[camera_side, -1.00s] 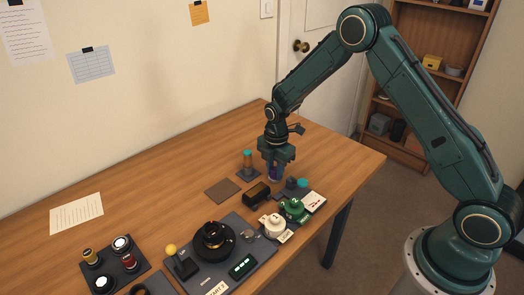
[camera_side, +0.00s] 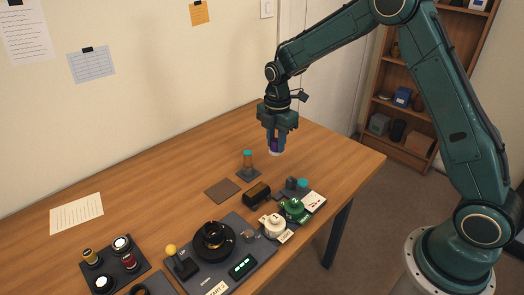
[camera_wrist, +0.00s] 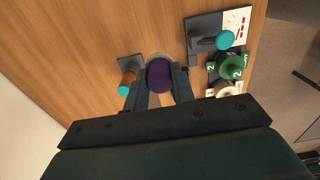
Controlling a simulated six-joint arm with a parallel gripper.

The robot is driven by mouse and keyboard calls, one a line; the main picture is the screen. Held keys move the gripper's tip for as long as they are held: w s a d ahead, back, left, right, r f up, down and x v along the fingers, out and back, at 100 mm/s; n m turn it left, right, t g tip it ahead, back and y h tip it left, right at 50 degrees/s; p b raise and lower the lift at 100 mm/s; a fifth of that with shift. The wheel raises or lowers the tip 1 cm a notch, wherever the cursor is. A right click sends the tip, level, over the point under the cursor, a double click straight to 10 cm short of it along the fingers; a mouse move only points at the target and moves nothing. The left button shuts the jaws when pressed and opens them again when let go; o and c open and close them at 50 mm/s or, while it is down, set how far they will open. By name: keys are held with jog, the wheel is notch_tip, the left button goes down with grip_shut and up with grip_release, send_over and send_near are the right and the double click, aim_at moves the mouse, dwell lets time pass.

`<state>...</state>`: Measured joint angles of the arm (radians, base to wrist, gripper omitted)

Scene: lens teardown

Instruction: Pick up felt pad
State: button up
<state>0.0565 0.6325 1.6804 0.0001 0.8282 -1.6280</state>
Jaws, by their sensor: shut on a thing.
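The felt pad appears to be the purple round piece with a wider pale disc at its bottom. It sits between the fingers of my gripper (camera_side: 277,143), with its pale underside (camera_side: 276,153) showing below the fingertips. In the wrist view the purple top (camera_wrist: 160,76) fills the space between the two fingers, and the pale rim shows beyond it. My gripper (camera_wrist: 159,88) is shut on it and holds it upright, clear above the table. The fingers hide its sides.
A teal-topped post on a dark base (camera_side: 248,162) stands left of the gripper. A flat brown square (camera_side: 222,190), a black block (camera_side: 256,194) and a green piece (camera_side: 294,208) lie nearer. A dark tray (camera_side: 212,262) is in front. The back of the table is clear.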

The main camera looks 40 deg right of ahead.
aim_at(276, 140)
notch_tip(276, 140, up, 9)
jog(key=shift+r, duration=0.15)
dwell(0.6)
jog(key=shift+o, duration=0.7)
jog(key=a+f, duration=0.2)
jog(key=s+a+f, duration=0.1)
jog(key=a+f, duration=0.1)
jog(key=f, duration=0.1)
jog(key=s+a+f, duration=0.1)
jog(key=a+f, duration=0.1)
jog(key=shift+s+a+f, duration=0.2)
jog(key=shift+s+a, duration=0.05)
jog(key=shift+a, duration=0.15)
jog(key=shift+c, duration=0.2)
jog(key=shift+f, duration=0.15)
